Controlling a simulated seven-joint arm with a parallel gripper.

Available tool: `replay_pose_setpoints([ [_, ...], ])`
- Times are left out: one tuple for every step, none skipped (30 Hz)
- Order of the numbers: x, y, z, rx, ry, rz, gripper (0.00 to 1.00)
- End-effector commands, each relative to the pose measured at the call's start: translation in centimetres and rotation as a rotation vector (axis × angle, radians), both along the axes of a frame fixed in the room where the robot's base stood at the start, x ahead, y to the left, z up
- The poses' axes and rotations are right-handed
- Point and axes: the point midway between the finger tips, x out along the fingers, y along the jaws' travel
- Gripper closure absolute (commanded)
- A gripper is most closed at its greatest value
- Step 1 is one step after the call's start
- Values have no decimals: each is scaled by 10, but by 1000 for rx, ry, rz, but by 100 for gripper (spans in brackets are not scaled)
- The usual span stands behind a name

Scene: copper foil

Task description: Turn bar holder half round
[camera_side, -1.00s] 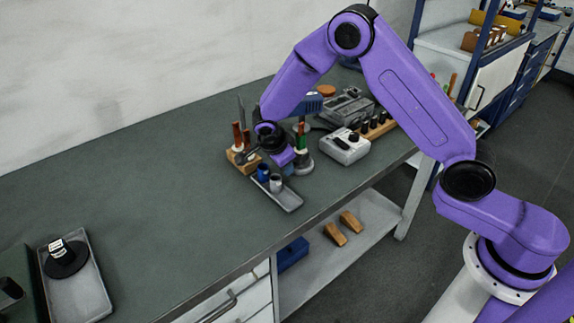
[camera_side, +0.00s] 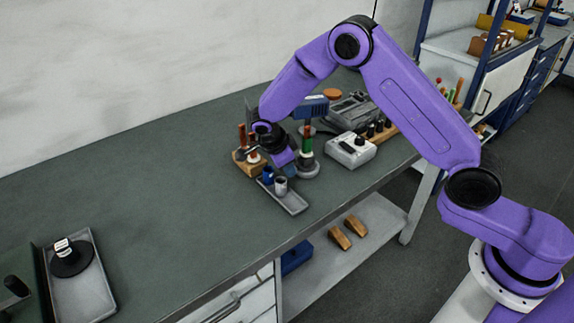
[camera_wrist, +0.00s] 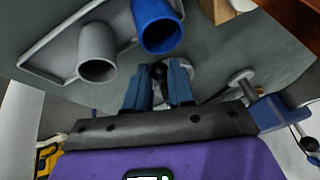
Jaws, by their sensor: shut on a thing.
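The bar holder, as I take it, is the upright post with red, white and green bands on a round grey base (camera_side: 307,171), just right of the small tray in the side view. In the wrist view a pale round base (camera_wrist: 189,70) shows behind the fingers. My gripper (camera_wrist: 158,88) has its blue fingers close together on a dark stem in front of that base. In the side view my gripper (camera_side: 286,160) is beside the post, and its fingertips are mostly hidden.
A small grey tray (camera_side: 294,206) holds a blue cup (camera_wrist: 158,28) and a grey cup (camera_wrist: 97,52), close to my gripper. A wooden block (camera_side: 246,165) with upright tools stands left. A white box (camera_side: 351,153) stands right. The bench's left middle is clear.

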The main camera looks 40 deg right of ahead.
Motion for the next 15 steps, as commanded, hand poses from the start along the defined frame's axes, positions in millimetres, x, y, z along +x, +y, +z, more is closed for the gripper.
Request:
replay_pose_setpoints([
  [1, -3, 0, -3, -1, -3, 100],
  [1, -3, 0, -3, -1, -3, 100],
  [1, -3, 0, -3, -1, -3, 67],
  [1, -3, 0, -3, -1, -3, 57],
  [1, -3, 0, -3, -1, -3, 52],
  [1, -3, 0, -2, 0, -2, 52],
  [1, -2, 0, -2, 0, -2, 52],
  [1, -2, 0, -2, 0, -2, 52],
  [1, -2, 0, -1, -1, -1, 52],
  [1, -2, 0, -1, -1, -1, 52],
  [1, -1, 0, -1, -1, -1, 52],
  [1, -1, 0, -1, -1, -1, 52],
  [1, -1, 0, -1, -1, -1, 52],
  [1, -1, 1, 0, -1, 0, 52],
  [0, 0, 2, -1, -2, 1, 52],
])
